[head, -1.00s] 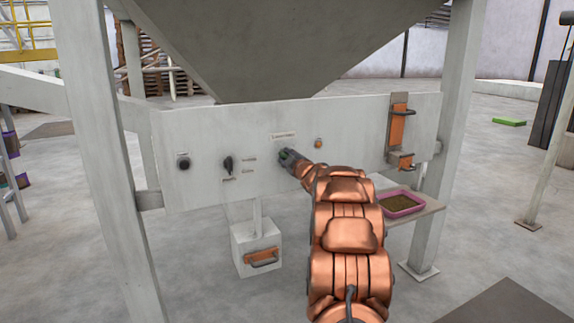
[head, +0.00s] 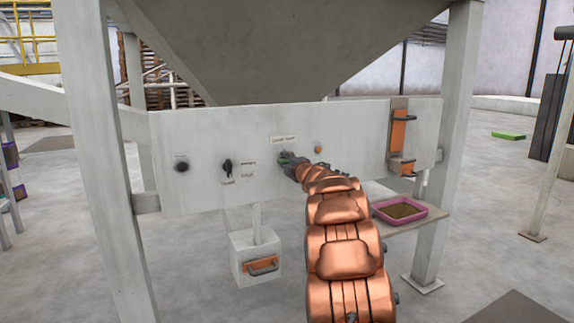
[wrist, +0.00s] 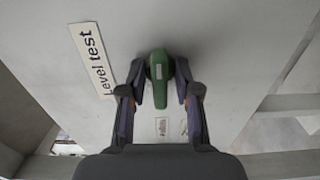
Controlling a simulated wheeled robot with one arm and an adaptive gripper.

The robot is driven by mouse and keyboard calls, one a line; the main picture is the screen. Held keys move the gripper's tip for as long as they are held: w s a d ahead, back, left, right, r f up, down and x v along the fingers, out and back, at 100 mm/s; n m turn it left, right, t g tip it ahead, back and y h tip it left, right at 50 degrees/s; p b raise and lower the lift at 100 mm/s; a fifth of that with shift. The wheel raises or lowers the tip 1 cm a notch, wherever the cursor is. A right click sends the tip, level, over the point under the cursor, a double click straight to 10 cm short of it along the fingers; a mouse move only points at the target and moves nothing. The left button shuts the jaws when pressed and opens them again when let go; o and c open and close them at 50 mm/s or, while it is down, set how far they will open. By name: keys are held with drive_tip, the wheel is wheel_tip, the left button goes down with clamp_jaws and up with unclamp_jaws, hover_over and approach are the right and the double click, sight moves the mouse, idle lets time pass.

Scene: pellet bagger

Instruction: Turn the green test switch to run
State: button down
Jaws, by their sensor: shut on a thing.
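The lever runs nearly straight up and down in the wrist view. In the head view my gripper (head: 290,161) is at the panel and mostly covers the switch; only a bit of green shows. Small tags (wrist: 162,127) lie below the knob in the wrist view; I cannot read them.
On the same panel are a black knob (head: 181,163) at the left, a black switch (head: 227,169), an orange button (head: 318,149) and an orange handle (head: 398,130). A pink tray (head: 400,210) sits on a shelf at the right. A grey box (head: 255,257) hangs below.

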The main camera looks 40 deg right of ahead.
idle(0.4)
drive_tip(key=c, duration=1.2)
unclamp_jaws()
drive_tip(key=shift+o, duration=0.2)
drive_tip(key=shift+s, duration=0.15)
drive_tip(key=shift+s+a, duration=0.25)
drive_tip(key=shift+s, duration=0.35)
drive_tip(key=v, duration=1)
drive_tip(key=shift+s, duration=0.2)
drive_tip(key=shift+a, duration=0.1)
